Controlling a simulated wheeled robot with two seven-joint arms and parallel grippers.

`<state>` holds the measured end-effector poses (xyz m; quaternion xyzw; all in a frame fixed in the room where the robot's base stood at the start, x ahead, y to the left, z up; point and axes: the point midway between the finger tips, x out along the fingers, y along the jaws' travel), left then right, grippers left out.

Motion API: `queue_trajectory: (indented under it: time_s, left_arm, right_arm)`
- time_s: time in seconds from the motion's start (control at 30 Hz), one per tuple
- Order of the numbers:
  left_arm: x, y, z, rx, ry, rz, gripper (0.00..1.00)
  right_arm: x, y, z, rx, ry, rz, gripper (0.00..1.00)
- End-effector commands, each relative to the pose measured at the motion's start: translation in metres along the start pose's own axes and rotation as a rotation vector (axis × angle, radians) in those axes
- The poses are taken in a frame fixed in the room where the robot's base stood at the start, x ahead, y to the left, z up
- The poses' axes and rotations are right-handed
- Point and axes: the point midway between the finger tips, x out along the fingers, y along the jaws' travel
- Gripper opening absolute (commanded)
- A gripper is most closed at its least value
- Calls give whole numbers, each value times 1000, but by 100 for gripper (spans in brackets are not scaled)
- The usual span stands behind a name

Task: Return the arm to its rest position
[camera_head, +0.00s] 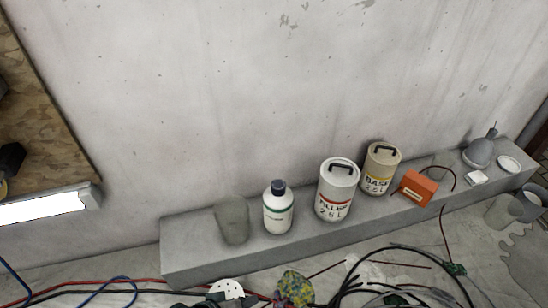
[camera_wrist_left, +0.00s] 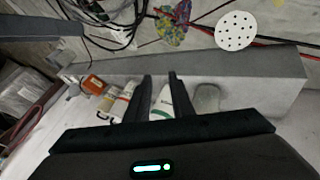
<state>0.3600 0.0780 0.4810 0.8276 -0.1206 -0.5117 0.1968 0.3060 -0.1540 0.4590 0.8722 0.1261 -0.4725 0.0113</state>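My left gripper (camera_wrist_left: 161,78) shows in the left wrist view with its two dark fingers apart. Nothing is visibly held between them. Through the gap I see the white bottle (camera_wrist_left: 163,102) with a green band, which stands beyond on the ledge. That bottle (camera_head: 278,211) stands upright there, clear of any gripper. My right gripper is in neither view.
A concrete ledge (camera_head: 190,265) along the wall bears a grey-green block (camera_head: 232,220), a filler can (camera_head: 337,190), a base can (camera_head: 380,168) and an orange box (camera_head: 417,188). Cables (camera_head: 390,270) and a perforated white disc (camera_wrist_left: 235,30) lie on the floor. A lit lamp (camera_head: 45,206) is at left.

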Motion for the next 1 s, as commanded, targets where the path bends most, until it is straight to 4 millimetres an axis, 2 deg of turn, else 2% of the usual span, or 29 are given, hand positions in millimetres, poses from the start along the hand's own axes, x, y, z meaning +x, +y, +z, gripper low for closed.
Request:
queue_trajectory:
  time_s: [0.03,0.2,0.67,1.0]
  left_arm:
    - [-4,-5,8,39,24,-3,21]
    - [-21,-17,15,164,87,-28,21]
    - [-56,-45,28,386,176,-125,21]
    - [-33,-60,28,385,149,-156,21]
  right_arm:
    - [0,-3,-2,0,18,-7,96]
    - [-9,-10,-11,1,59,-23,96]
    - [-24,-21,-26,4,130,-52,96]
    - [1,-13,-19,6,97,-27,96]
